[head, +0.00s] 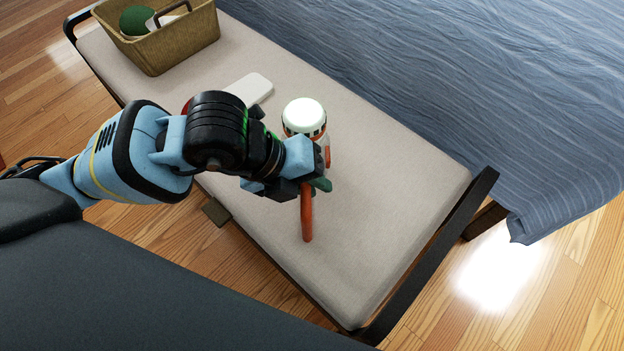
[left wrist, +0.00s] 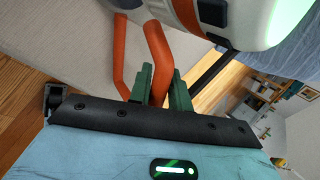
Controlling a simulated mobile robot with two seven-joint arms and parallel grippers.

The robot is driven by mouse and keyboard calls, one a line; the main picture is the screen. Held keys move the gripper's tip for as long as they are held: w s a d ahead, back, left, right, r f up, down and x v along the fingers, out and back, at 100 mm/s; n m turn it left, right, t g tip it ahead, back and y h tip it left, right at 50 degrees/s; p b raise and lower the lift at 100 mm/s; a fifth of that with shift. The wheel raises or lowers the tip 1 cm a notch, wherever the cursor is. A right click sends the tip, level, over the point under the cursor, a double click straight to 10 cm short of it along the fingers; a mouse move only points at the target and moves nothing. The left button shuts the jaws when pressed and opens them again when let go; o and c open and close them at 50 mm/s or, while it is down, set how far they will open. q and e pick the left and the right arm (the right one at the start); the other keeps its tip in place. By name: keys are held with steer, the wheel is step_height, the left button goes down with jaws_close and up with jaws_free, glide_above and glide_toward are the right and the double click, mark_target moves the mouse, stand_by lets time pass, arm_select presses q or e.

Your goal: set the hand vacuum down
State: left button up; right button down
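The hand vacuum (head: 304,118) has a white body with a bright round top and an orange handle. In the head view it is over the beige bench cushion, partly hidden by my left gripper (head: 318,186). In the left wrist view, the green fingers of my left gripper (left wrist: 162,88) are on both sides of one orange bar of the handle, closed on it. The white and orange body of the hand vacuum (left wrist: 205,14) fills the top of that view. I cannot tell whether it touches the cushion. My right gripper is not in view.
The bench (head: 385,190) has a dark metal frame and much bare cushion to the right. A wicker basket (head: 172,45) with a green item stands at its far left end. A white flat object (head: 250,88) lies behind my arm. A blue-covered bed (head: 440,70) borders the bench.

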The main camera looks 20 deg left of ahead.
arm_select(q)
steer(key=o, duration=0.3)
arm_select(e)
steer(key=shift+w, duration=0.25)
arm_select(q)
steer(key=shift+r, duration=0.1)
